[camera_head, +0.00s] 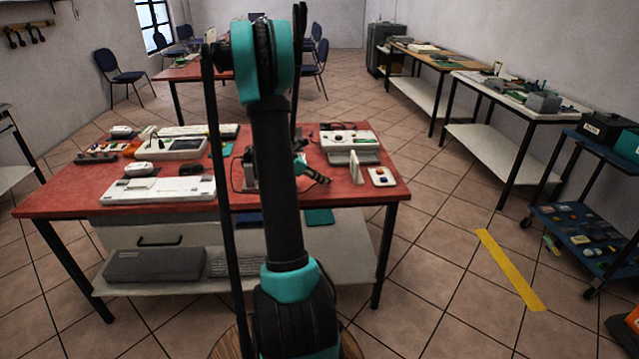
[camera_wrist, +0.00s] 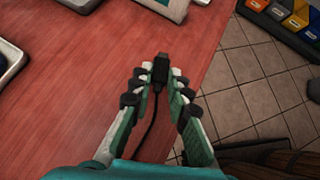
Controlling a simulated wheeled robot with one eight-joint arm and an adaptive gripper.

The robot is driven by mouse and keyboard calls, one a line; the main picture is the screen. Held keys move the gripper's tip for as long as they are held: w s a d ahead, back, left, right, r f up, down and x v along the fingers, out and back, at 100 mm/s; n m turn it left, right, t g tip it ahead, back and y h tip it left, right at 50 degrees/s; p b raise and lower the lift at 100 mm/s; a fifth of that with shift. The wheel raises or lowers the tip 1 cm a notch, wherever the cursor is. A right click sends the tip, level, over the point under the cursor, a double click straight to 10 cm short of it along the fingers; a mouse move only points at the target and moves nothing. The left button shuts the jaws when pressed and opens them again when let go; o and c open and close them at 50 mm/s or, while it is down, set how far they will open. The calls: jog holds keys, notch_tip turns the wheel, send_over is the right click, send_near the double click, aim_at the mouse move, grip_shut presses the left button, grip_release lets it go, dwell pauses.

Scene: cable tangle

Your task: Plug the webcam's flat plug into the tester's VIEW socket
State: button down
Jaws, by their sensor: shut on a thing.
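My gripper (camera_wrist: 159,78) is shut on a black plug (camera_wrist: 160,68) in the wrist view. The plug points away from me, and its black cable (camera_wrist: 146,128) trails back between the fingers. The plug and fingers are above the red tabletop, near its edge. In the head view my arm hides much of the middle of the table. A white box with knobs (camera_head: 350,139), which may be the tester, stands at the table's back right. I cannot read a VIEW label or make out the socket. I cannot pick out the webcam with certainty.
The red table (camera_head: 80,190) carries a white device (camera_head: 157,190) at front left and several others behind it. An upright pale plate (camera_head: 356,167) and a small white button box (camera_head: 381,177) stand at right. A blue cart (camera_head: 580,228) is beyond open floor.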

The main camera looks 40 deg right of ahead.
jog(key=shift+r, duration=2.2)
jog(key=c, duration=2)
grip_release()
grip_shut()
